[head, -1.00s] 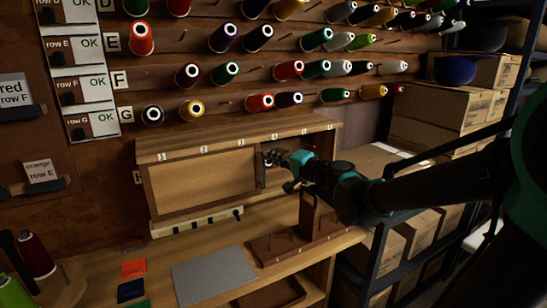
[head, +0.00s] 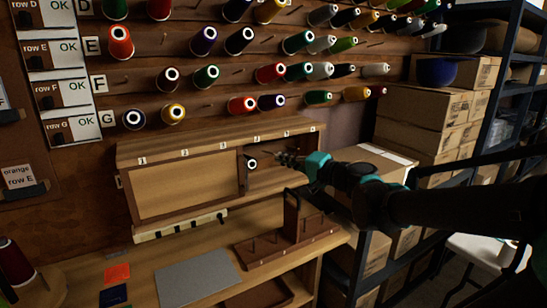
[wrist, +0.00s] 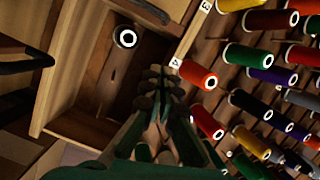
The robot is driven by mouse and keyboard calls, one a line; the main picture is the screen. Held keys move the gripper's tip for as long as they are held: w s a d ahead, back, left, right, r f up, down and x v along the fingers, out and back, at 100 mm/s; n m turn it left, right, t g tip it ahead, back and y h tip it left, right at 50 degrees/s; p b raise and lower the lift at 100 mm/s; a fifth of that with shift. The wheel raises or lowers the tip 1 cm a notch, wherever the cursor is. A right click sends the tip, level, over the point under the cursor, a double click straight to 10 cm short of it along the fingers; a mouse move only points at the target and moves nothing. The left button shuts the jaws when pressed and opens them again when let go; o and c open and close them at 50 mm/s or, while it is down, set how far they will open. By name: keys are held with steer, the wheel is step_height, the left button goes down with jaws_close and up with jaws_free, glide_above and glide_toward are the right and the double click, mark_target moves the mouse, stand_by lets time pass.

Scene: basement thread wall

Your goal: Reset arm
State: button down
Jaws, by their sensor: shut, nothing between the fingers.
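My gripper (head: 284,158) is shut and empty, in front of the open right part of the wooden wall cabinet (head: 215,149). In the wrist view the closed fingers (wrist: 160,82) show with nothing between them. A dark spool with a white-ringed end (head: 252,164) sits inside the cabinet, just left of the fingertips and apart from them. It also shows in the wrist view (wrist: 126,37). My arm reaches in from the right of the head view.
Rows of thread spools (head: 272,73) hang on pegs above the cabinet. A pegged wooden rack (head: 293,238) and a grey mat (head: 197,279) are on the bench below. Cardboard boxes (head: 425,118) and dark shelving stand at the right.

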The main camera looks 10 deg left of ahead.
steer(key=s+d+f+n+g+h, duration=0.1)
steer(key=s+d+f+h, duration=0.3)
steer(key=d+f, duration=0.4)
steer(key=s+d+f+n+g+h, duration=0.2)
steer(key=s+d+f+h, duration=0.3)
steer(key=d+f, duration=0.3)
steer(key=s+d+f+n+g+h, duration=0.1)
steer(key=s+d+f+g+h, duration=0.2)
steer(key=s+d+f, duration=0.4)
step_height(320, 180, down, 7)
steer(key=shift+d+f+n+h, duration=0.15)
steer(key=shift+d+n+h, duration=0.15)
steer(key=shift+d+h, duration=0.4)
steer(key=shift+a, duration=0.15)
